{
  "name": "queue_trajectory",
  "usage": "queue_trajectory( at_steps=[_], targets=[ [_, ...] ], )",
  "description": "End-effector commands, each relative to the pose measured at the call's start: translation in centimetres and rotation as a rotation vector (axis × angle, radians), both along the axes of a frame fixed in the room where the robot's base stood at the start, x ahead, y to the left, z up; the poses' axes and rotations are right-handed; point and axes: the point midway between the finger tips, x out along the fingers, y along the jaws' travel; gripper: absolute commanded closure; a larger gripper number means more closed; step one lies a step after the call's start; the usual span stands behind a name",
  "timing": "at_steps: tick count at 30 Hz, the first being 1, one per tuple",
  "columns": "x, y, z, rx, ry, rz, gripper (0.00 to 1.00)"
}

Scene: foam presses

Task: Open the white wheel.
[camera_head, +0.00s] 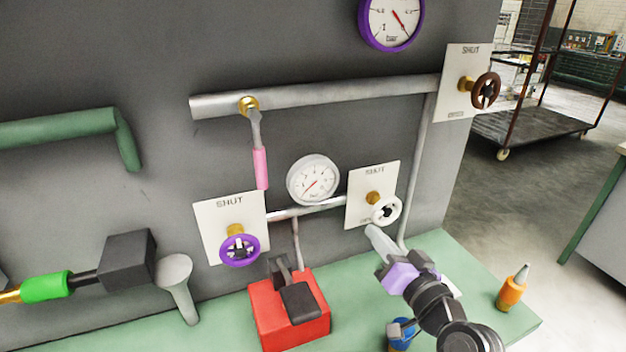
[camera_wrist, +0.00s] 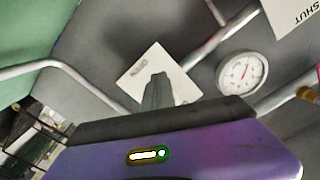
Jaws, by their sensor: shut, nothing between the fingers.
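The white wheel (camera_head: 386,210) sits on a brass stem in front of a white plate (camera_head: 362,183) marked SHUT, on the grey wall panel. My gripper (camera_head: 371,231) is shut and empty, its fingertips just below and slightly left of the wheel. I cannot tell whether they touch the wheel. In the wrist view, the shut fingers (camera_wrist: 157,92) stand in front of a white plate (camera_wrist: 161,58). The wheel cannot be made out there and seems hidden behind the fingers.
A purple wheel (camera_head: 239,250) and a brown wheel (camera_head: 486,90) have SHUT plates too. A pink-handled lever (camera_head: 260,165) hangs from the upper pipe. A gauge (camera_head: 313,180) is left of the white wheel. A red box (camera_head: 288,320) and an orange bottle (camera_head: 512,289) stand on the green bench.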

Motion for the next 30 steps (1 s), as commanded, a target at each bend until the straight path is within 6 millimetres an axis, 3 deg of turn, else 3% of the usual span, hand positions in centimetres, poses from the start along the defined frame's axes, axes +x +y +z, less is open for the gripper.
queue_trajectory(
  at_steps=[30],
  targets=[
    [0.4,-1.2,-0.1,0.002,-0.010,-0.008,1.00]
  ],
)
